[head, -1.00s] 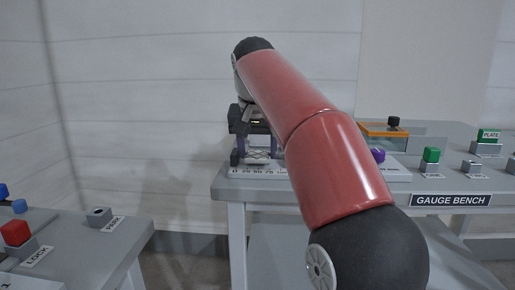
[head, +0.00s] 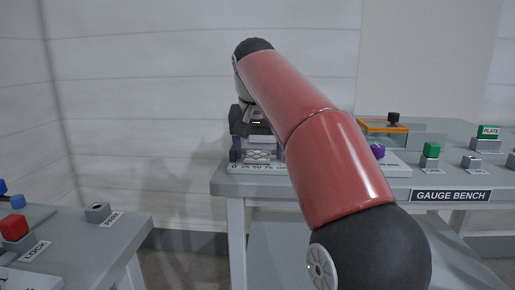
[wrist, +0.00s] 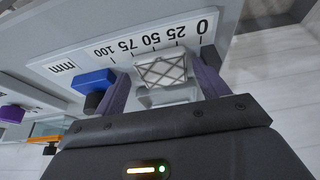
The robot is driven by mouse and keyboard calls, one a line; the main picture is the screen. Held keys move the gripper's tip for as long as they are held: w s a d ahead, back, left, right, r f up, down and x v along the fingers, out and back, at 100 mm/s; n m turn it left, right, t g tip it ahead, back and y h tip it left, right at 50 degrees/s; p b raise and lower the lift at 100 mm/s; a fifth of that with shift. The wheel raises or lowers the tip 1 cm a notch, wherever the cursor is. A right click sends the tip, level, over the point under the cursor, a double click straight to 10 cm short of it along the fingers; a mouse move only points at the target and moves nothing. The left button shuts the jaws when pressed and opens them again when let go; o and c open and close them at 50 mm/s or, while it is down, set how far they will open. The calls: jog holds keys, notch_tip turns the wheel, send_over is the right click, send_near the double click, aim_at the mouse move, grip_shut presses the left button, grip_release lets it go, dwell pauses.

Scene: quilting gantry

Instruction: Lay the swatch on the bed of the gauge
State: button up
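The swatch (wrist: 162,72), pale with dark crossing lines, sits low at the gauge, beside the 0 to 50 marks of its scale; it also shows in the head view (head: 258,157). It appears to lie on the gauge bed, though contact underneath is hidden. A pale block (wrist: 172,96) shows at its near edge. My gripper (wrist: 160,70) points down over the gauge, its purple fingers on either side of the swatch. Narrow gaps show between the fingers and the block, so it looks open. The gauge's white scale plate (wrist: 120,47) reads 0 to 100 mm.
A blue block with a dark knob (wrist: 94,82) stands close beside one finger. On the gauge bench are a purple knob (head: 377,151), an orange-framed box (head: 383,128) and a green button (head: 431,150). A separate table with a red button (head: 14,227) stands at left.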

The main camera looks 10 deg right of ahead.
aim_at(256, 166)
jog(key=shift+a+r, duration=0.1)
jog(key=shift+a, duration=0.1)
jog(key=p+v, duration=0.2)
jog(key=v, duration=0.5)
jog(key=shift+p, duration=0.4)
jog(key=s+d+f+n+t+y, duration=0.1)
jog(key=s+f+n, duration=0.2)
jog(key=s+f, duration=2.2)
jog(key=shift+f+n, duration=0.3)
jog(key=shift+f, duration=0.65)
